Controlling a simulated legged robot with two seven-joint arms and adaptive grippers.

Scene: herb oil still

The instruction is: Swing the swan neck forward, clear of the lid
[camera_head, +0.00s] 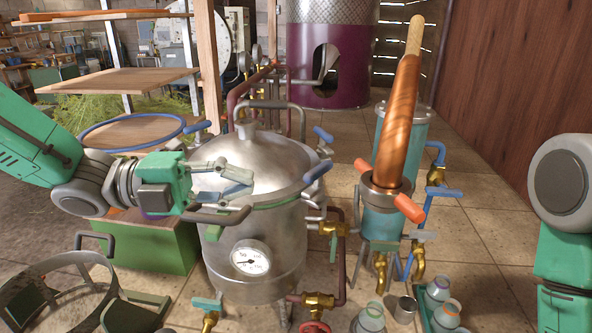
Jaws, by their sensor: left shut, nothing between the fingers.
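The swan neck (397,125) appears as a tapered copper pipe with a pale tip, rising steeply from a collar with orange handles (409,208) over the teal condenser (380,223). It stands to the right of the steel pot (265,235), apart from the lid in this view. The domed lid (262,160) is on the pot, with a grey handle and blue-gripped clamps around its rim. My left gripper (246,193) is shut and empty at the pot's left rim, in front of part of the lid. My right gripper is out of view; only its arm shows at the right edge.
A round metal basket (60,290) stands at lower left. Small bottles (446,315) stand at lower right. A maroon column (325,60) stands behind. Tiled floor is open at right.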

